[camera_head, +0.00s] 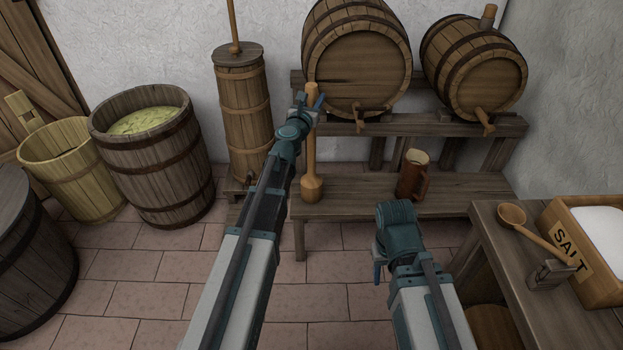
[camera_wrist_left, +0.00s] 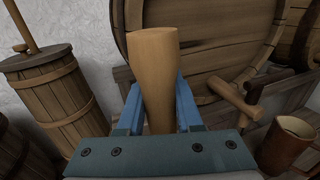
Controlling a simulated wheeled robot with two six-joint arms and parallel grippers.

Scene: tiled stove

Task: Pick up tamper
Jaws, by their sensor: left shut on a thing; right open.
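The wooden tamper (camera_head: 311,160) hangs upright in the head view, its wide head down in front of the barrel rack. My left gripper (camera_head: 312,101) is shut on the tamper near the top of its handle. In the left wrist view the handle (camera_wrist_left: 154,75) stands between the two blue fingers of the left gripper (camera_wrist_left: 157,105); its lower part is hidden. I cannot tell whether the tamper's head touches the low shelf. My right gripper (camera_head: 379,270) is low at the centre right, away from the tamper, and is open; its fingers are partly hidden by its own wrist.
Two barrels with taps lie on the rack (camera_head: 450,125). A mug (camera_head: 412,175) stands on the low shelf (camera_head: 440,192), right of the tamper. A churn (camera_head: 243,110) and an open barrel (camera_head: 150,155) stand left. A table (camera_head: 500,250) with a salt box (camera_head: 590,250) is right.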

